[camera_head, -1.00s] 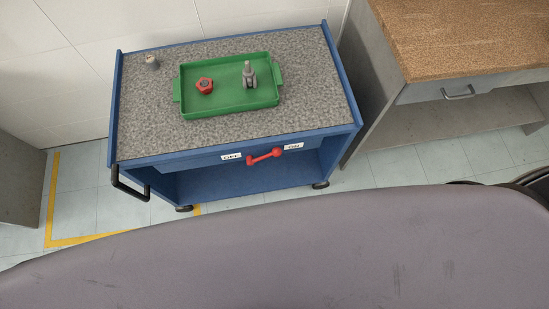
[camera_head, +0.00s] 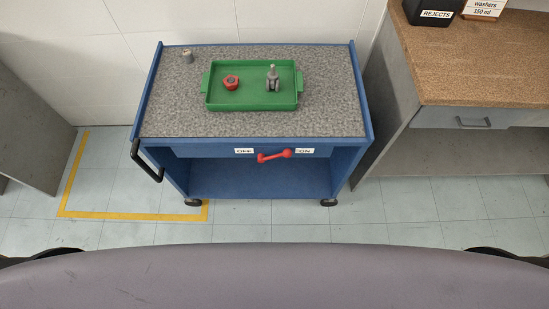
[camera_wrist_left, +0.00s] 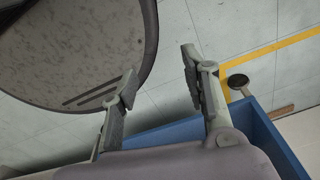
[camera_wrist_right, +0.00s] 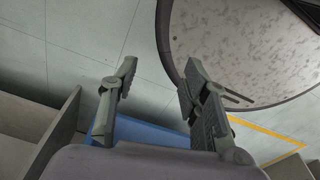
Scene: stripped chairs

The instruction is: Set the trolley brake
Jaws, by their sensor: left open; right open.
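The blue trolley (camera_head: 255,190) with a grey speckled top stands ahead in the head view. A red brake lever (camera_head: 274,156) is on its front panel, between an OFF label (camera_head: 244,151) on the left and an ON label (camera_head: 304,151) on the right. The lever lies nearly level, its right end slightly higher. I cannot tell which end is the pivot. My left gripper (camera_wrist_left: 160,72) is open and empty in the left wrist view, with blue trolley parts beyond it. My right gripper (camera_wrist_right: 159,70) is open and empty in the right wrist view. Neither gripper shows in the head view.
A green tray (camera_head: 252,104) on the trolley holds a red knob (camera_head: 231,82) and a grey metal part (camera_head: 272,79). A small metal piece (camera_head: 187,57) stands at the back left. A black handle (camera_head: 146,160) juts out left. A workbench (camera_head: 480,75) stands right. Floor between is clear.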

